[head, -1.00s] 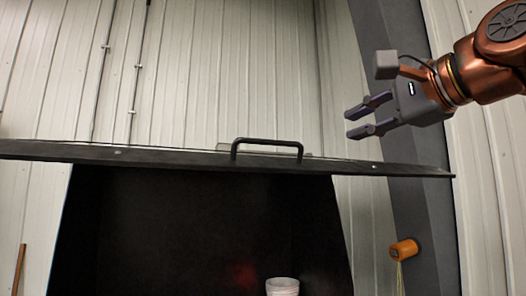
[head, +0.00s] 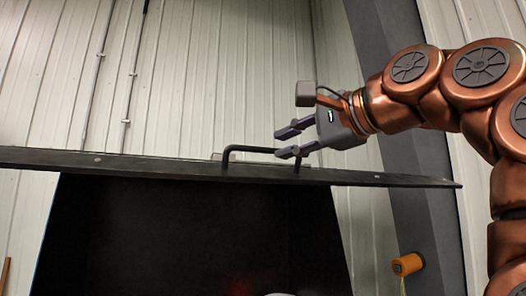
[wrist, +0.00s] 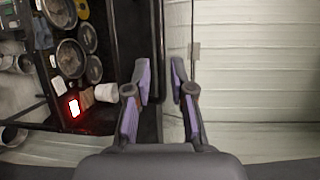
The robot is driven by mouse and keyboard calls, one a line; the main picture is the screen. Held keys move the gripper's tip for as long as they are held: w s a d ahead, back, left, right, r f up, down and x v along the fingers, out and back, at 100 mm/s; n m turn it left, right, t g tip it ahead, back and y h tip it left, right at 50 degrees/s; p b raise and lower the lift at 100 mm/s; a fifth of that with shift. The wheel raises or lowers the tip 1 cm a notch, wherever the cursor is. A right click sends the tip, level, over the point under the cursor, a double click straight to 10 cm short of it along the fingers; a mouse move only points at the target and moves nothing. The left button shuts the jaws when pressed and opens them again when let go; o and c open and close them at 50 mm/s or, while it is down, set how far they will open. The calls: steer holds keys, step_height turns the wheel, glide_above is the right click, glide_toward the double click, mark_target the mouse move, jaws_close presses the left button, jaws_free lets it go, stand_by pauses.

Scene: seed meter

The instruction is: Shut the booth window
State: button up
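The booth window (head: 130,165) is a dark flap that stands raised, seen nearly edge-on across the head view above the dark booth opening. A black bar handle (head: 245,148) stands up from its upper face. My gripper (head: 279,143) is open, its fingertips at the right end of the handle in the head view; I cannot tell whether they touch it. In the wrist view the two purple-padded fingers (wrist: 160,85) are spread, with a dark upright bar between them, probably the handle. Nothing is gripped.
Round pans (wrist: 70,57) and a glowing red light (wrist: 74,108) show inside the booth at left in the wrist view. A grey post (head: 390,130) carries an orange spool (head: 407,265) at right. A ribbed pale wall (head: 220,70) stands behind the flap.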

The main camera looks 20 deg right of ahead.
mark_target(269, 150)
steer(key=shift+x, duration=2.8)
jaws_close()
